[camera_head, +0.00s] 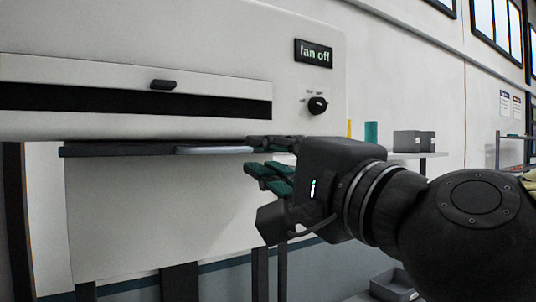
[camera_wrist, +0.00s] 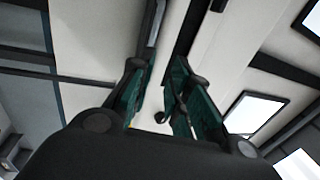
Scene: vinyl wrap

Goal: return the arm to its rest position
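My gripper (camera_head: 256,157) is in front of the white machine, just below its lower front edge and below the round knob. It points left, and its green-padded fingers stand apart. In the wrist view my gripper (camera_wrist: 160,68) also shows a gap between the two fingers, with nothing held in it. The fingertips are close to the right end of a light grey bar (camera_head: 215,150) under the machine. I cannot tell whether they touch it. My dark arm reaches in from the right.
The white machine (camera_head: 170,50) has a dark slot (camera_head: 130,100), a small handle (camera_head: 163,85), a knob (camera_head: 317,105) and a sign (camera_head: 313,53) reading "fan off". A shelf behind my arm holds a green cylinder (camera_head: 371,132) and grey boxes (camera_head: 413,141). A grey bin (camera_head: 393,285) is low right.

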